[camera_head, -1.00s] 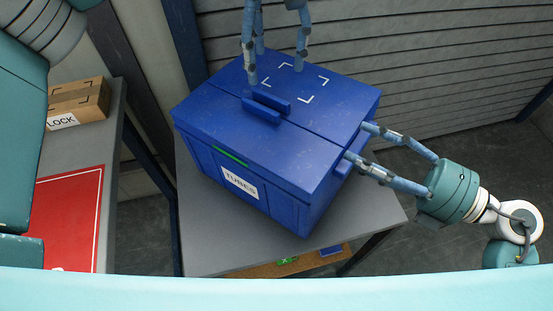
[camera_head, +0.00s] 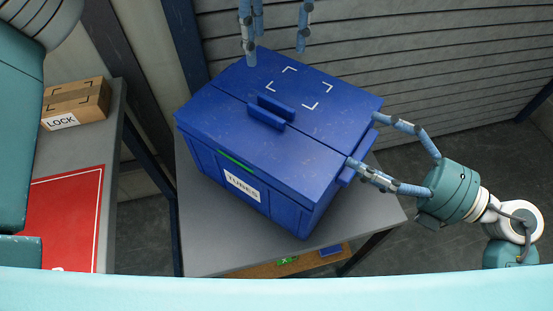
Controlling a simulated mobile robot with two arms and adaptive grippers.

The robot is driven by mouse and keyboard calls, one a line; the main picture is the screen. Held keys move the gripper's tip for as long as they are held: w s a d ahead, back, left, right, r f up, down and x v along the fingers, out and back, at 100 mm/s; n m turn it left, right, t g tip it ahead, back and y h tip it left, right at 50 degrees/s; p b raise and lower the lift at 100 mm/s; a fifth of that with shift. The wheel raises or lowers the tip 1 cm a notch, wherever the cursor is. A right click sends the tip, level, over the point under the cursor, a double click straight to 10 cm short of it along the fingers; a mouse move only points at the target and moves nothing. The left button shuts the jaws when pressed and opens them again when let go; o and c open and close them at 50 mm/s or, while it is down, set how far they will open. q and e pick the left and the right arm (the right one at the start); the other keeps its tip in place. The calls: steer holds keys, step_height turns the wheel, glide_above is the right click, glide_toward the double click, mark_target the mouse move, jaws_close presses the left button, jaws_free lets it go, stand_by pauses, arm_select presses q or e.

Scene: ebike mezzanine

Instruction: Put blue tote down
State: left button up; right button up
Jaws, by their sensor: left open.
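The blue tote (camera_head: 210,165) has a closed lid with two raised grips and a "TUBES" label on its front. It appears to rest on the grey table (camera_head: 205,245), turned at an angle to its edges. My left gripper (camera_head: 276,55) is open at the tote's far edge, fingers spread and apart from the lid grips. My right gripper (camera_head: 362,140) is at the tote's right side, its fingers spread on either side of the side handle (camera_head: 347,174). Part of that handle is hidden by a finger.
At the left, another grey table (camera_head: 112,125) holds a cardboard box (camera_head: 77,104) labelled "LOCK" and a red panel (camera_head: 68,215). A slatted grey wall (camera_head: 440,60) stands behind. A lower shelf (camera_head: 262,270) with small green and blue items shows under the tote's table.

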steer(key=shift+r, duration=0.1)
steer(key=v, duration=1.2)
steer(key=shift+f, duration=0.25)
